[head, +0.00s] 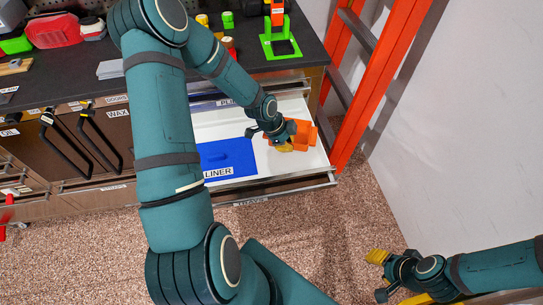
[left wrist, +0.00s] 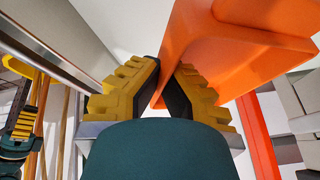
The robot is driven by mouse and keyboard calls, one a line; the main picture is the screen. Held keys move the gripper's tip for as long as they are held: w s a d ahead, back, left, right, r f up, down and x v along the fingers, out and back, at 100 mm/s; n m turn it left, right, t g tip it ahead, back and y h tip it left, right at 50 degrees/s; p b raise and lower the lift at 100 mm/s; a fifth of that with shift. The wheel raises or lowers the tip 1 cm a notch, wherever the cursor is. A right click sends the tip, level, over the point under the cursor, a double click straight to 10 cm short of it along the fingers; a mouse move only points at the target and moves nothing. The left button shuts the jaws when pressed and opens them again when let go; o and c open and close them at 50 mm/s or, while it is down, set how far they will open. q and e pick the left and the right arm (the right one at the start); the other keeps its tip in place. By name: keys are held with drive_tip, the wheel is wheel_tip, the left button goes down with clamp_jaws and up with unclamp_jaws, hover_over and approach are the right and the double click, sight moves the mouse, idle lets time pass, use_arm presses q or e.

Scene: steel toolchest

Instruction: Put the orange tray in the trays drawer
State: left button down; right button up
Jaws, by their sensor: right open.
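The orange tray (head: 304,136) is at the right end of the open trays drawer (head: 292,108), over its white floor. I cannot tell whether it rests on the floor or is held just above it. My left gripper (head: 285,147) reaches down into the drawer. In the left wrist view the two yellow fingers (left wrist: 163,88) are closed on a thin wall of the orange tray (left wrist: 215,50). My forearm and hand hide part of the tray in the head view. My right gripper (head: 378,276) is open and empty over the floor at the lower right.
A blue liner (head: 228,158) lies in the drawer left of the tray. The drawer's front edge (head: 275,190) carries the TRAYS label. An orange ladder (head: 376,85) stands close to the right. A green stand (head: 280,42) and small items are on the dark worktop (head: 300,58) above.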

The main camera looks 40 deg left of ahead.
sight(290, 160)
use_arm(q)
drive_tip(key=shift+f+b, duration=0.7)
drive_tip(key=shift+f, duration=2.6)
drive_tip(key=shift+f, duration=0.15)
drive_tip(key=c, duration=1.1)
unclamp_jaws()
drive_tip(key=shift+c, duration=0.2)
drive_tip(key=p+v, duration=0.3)
drive_tip(key=v, duration=0.9)
drive_tip(key=shift+p, duration=0.4)
drive_tip(key=shift+s, duration=0.1)
